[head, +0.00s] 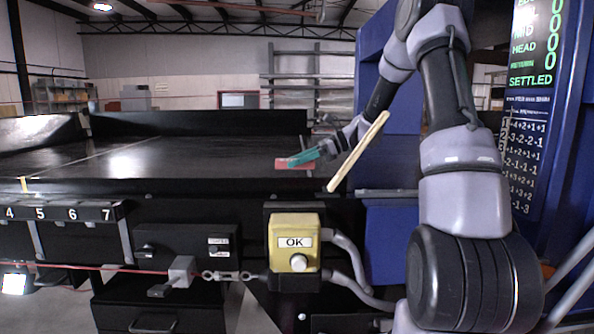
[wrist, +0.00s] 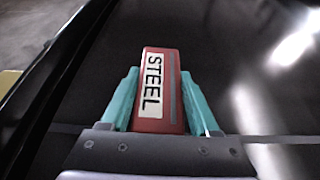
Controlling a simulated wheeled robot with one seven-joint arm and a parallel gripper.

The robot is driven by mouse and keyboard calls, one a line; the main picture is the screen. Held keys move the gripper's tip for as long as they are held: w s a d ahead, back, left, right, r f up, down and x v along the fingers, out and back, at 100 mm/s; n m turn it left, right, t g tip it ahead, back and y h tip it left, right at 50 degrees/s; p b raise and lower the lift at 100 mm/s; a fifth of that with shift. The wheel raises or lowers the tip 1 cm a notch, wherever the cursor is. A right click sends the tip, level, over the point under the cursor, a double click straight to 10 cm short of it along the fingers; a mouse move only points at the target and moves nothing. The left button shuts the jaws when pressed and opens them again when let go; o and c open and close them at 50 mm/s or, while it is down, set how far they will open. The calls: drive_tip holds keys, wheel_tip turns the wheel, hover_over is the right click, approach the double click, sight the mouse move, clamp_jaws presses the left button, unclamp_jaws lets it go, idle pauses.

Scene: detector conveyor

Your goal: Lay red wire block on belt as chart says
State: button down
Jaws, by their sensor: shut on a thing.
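A red block (wrist: 160,75) with a white label reading STEEL sits between the teal fingers of my gripper (wrist: 155,100) in the wrist view. My gripper (head: 305,157) is shut on it. In the head view the red block (head: 292,164) shows partly behind the fingers, over the near right part of the black belt (head: 180,153). I cannot tell whether it touches the belt. The chart (head: 523,165) is a dark panel at the right with rows of signed numbers, partly hidden by my arm. A screen (head: 535,45) above it shows green text, including HEAD, RETURN and SETTLED.
A yellow box (head: 294,243) with an OK label and a round button is on the front below the belt. A strip numbered 4 to 7 (head: 55,213) is at the left front. A pale bar (head: 358,152) slants beside my gripper. The belt's left part is clear.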

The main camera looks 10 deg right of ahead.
drive_tip(key=shift+f, duration=1.35)
drive_tip(key=shift+f, duration=0.15)
drive_tip(key=shift+c, duration=0.6)
unclamp_jaws()
